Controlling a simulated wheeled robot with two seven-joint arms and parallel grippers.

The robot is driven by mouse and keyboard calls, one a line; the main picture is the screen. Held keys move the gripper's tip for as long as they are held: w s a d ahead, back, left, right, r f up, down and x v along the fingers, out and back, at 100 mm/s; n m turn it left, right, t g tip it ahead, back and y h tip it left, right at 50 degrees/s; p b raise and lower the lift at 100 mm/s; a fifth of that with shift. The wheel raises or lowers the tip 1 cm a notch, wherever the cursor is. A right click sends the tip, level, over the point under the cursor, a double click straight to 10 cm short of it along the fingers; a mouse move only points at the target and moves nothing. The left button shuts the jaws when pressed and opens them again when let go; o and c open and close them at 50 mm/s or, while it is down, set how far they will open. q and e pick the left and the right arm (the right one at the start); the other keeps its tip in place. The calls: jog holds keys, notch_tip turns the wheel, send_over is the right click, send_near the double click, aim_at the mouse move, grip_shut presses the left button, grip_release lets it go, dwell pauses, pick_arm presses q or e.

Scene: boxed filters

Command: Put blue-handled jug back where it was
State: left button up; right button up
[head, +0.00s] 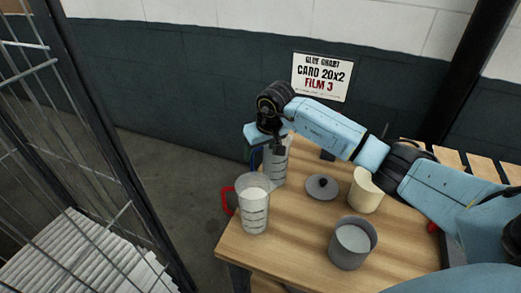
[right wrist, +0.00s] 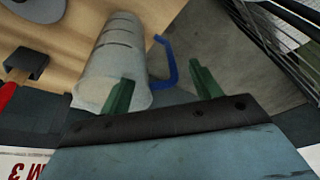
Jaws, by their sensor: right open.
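The blue-handled jug (head: 275,165) is a clear, marked jug standing on the wooden table at its far left corner, partly hidden by my right arm. Its blue handle (head: 255,158) faces left. In the right wrist view the jug (right wrist: 117,55) lies left of centre and its blue handle (right wrist: 170,68) shows between the lines of the two green fingers. My right gripper (right wrist: 161,88) is open, with one finger overlapping the jug in the picture and the other beyond the handle. In the head view the right gripper (head: 258,138) is at the jug's top. My left gripper is not in view.
A red-handled jug (head: 254,208) stands in front of the blue-handled one. A grey lid (head: 322,189), a cream cup (head: 365,192) and a grey pot (head: 349,252) are to the right. A wire cage (head: 75,140) stands left of the table (head: 290,265).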

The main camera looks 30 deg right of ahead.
jog(key=v, duration=1.1)
jog(key=shift+r+b, duration=0.15)
jog(key=shift+b, duration=0.2)
jog(key=shift+s+d, duration=0.1)
jog(key=shift+d, duration=0.05)
